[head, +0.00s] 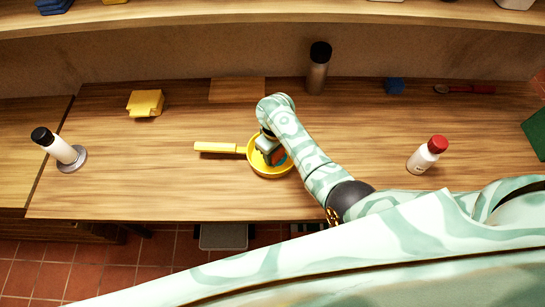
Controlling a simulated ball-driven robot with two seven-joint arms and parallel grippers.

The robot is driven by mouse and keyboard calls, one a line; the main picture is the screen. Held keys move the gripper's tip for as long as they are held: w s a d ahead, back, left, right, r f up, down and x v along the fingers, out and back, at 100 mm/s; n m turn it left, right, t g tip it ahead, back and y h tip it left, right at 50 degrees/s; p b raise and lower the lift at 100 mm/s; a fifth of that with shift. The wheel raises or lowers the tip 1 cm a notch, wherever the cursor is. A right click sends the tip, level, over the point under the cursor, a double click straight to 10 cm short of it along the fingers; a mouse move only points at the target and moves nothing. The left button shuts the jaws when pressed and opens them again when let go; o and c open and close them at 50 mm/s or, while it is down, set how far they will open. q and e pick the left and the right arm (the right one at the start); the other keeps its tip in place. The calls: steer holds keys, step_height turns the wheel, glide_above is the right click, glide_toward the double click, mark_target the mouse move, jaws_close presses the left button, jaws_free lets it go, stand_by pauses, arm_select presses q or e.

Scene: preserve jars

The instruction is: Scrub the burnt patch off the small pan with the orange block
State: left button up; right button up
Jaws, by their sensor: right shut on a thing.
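The small yellow pan (256,169) sits on the wooden counter near the middle, with its handle (216,148) to the left. My right gripper (273,157) reaches down from above into the pan. It is shut on the orange block (284,160), of which only a small bit shows beside the fingers. The gripper and the block cover much of the pan's inside, so I cannot make out the burnt patch. I cannot tell whether the block touches the pan floor. My left gripper is not in view.
Counter left of the handle is clear.

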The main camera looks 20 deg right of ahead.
steer(key=shift+s+d+r, duration=0.15)
steer(key=shift+d, duration=1.05)
steer(key=shift+f, duration=0.2)
steer(key=shift+w+a+r, duration=0.1)
steer(key=shift+w+a, duration=0.25)
steer(key=shift+a, duration=0.55)
steer(key=shift+w+a+r, duration=0.1)
steer(key=shift+w+a, duration=0.2)
steer(key=shift+a, duration=0.55)
steer(key=shift+f, duration=0.15)
